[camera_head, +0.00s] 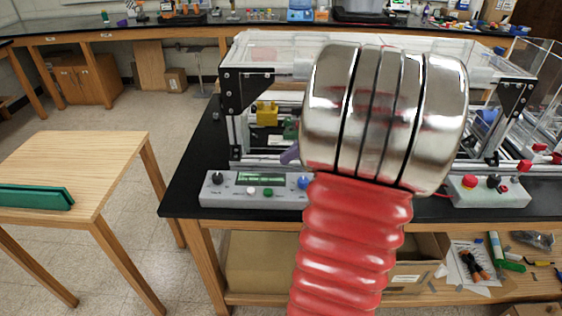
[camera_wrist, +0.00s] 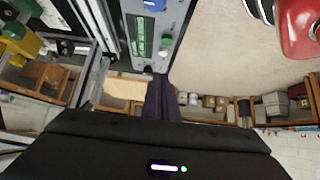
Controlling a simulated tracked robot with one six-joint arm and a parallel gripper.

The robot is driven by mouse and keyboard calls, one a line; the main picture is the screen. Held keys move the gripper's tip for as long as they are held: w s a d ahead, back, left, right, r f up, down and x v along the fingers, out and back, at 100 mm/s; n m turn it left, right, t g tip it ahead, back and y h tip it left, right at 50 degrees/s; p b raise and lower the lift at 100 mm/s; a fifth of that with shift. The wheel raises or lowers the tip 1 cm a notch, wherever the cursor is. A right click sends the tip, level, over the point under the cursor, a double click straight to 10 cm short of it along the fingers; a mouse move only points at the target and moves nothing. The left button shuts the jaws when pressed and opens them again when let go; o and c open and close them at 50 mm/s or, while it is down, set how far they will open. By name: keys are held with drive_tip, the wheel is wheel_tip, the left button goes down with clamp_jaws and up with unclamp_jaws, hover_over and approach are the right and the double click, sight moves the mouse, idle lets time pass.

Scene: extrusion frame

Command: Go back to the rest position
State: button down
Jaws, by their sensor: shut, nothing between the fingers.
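My gripper (camera_wrist: 161,84) shows in the wrist view as two dark purple fingers, closed together with nothing between them. In the head view my red bellows arm with its shiny metal rings covers the middle, and most of the gripper is hidden behind it. A small purple piece (camera_head: 289,154) at the left edge of the rings looks like part of the gripper. The extrusion frame (camera_head: 233,103), with black corner brackets and clear panels, stands behind the arm on a black-topped bench. The grey control panel (camera_head: 257,190) lies at the bench's front and also shows in the wrist view (camera_wrist: 149,35).
A yellow part (camera_head: 266,113) and a green part (camera_head: 291,130) are inside the frame. A button box (camera_head: 489,191) is at the right. A wooden table (camera_head: 85,160) with a green object (camera_head: 35,197) stands left.

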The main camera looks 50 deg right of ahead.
drive_tip(key=shift+r, duration=0.1)
idle(0.6)
drive_tip(key=s+a+m+g+h, duration=0.1)
drive_tip(key=a+m+h, duration=0.4)
drive_tip(key=a, duration=2.9)
drive_tip(key=s+m, duration=0.1)
drive_tip(key=m, duration=0.1)
drive_tip(key=shift+s+a+m+g, duration=0.15)
drive_tip(key=shift+s+m+g, duration=0.15)
drive_tip(key=shift+s, duration=0.1)
